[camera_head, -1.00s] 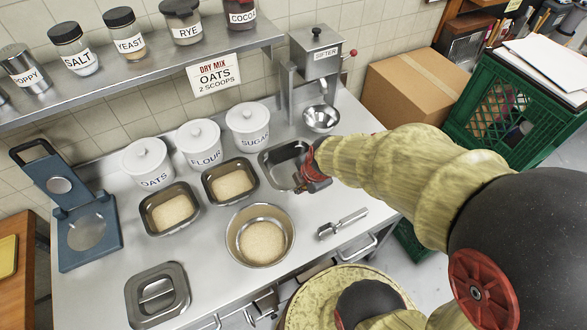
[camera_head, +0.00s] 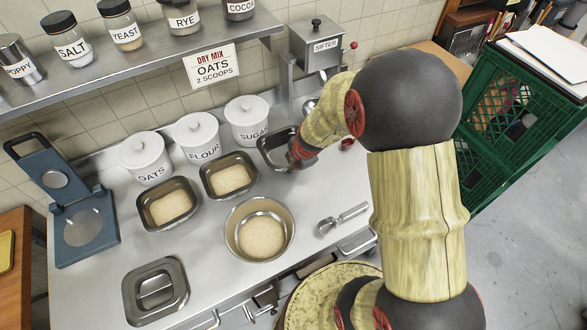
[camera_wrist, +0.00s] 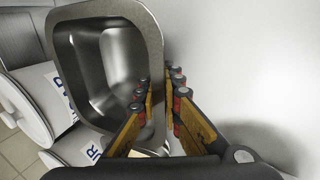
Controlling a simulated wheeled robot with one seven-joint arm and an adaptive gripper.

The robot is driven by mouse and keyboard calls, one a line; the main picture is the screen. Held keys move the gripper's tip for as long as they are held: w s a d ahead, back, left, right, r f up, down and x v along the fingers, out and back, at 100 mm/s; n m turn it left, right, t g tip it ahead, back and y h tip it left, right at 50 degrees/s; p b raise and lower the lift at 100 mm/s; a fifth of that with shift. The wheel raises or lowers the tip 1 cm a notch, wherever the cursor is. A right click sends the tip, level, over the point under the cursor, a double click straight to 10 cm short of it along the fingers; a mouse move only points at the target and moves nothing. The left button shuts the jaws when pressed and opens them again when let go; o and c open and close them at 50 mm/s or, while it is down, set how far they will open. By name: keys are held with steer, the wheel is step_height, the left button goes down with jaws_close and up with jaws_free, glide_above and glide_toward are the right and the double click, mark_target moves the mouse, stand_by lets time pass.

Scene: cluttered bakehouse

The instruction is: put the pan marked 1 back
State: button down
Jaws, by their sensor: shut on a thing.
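An empty metal pan (camera_head: 276,148) is at the sifter end of the steel worktop, beside the sugar jar. My gripper (camera_wrist: 161,92) is shut on its right wall in the wrist view, one finger inside and one outside; there the pan's empty inside (camera_wrist: 112,72) faces the camera. My gripper also shows in the head view (camera_head: 297,153), partly hidden by my arm. I cannot tell whether the pan touches the worktop. No number mark is readable on it. Two similar pans, one left (camera_head: 150,209) and one nearer the middle (camera_head: 206,180), hold pale grain.
A round bowl (camera_head: 230,235) of grain, a scoop (camera_head: 343,218) and a lid (camera_head: 156,290) lie on the worktop's front part. Lidded jars of oats (camera_head: 145,158), flour (camera_head: 198,137) and sugar (camera_head: 247,121) stand behind the pans.

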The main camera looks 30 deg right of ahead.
steer(key=shift+f, duration=0.9)
steer(key=shift+f+b, duration=0.2)
steer(key=shift+b, duration=0.15)
steer(key=c, duration=2.2)
jaws_free()
steer(key=shift+r, duration=0.15)
steer(key=s+a+r+m+p, duration=0.1)
steer(key=s+a+r+m, duration=0.15)
steer(key=r, duration=0.65)
steer(key=s+a+r+m+p, duration=0.1)
steer(key=s+r, duration=0.3)
steer(key=r, duration=0.5)
steer(key=s+a+r+m, duration=0.2)
steer(key=s+r+m, duration=0.2)
steer(key=s+r, duration=0.1)
steer(key=s+a+r+m, duration=0.2)
steer(key=s+r+m, duration=0.2)
steer(key=s+m, duration=0.1)
steer(key=s+a+r+m+t, duration=0.1)
steer(key=s+a+r+m, duration=0.2)
steer(key=s+r+m, duration=0.2)
steer(key=shift+s+r+m, duration=0.25)
steer(key=shift+s+r, duration=0.05)
steer(key=shift+s, duration=0.15)
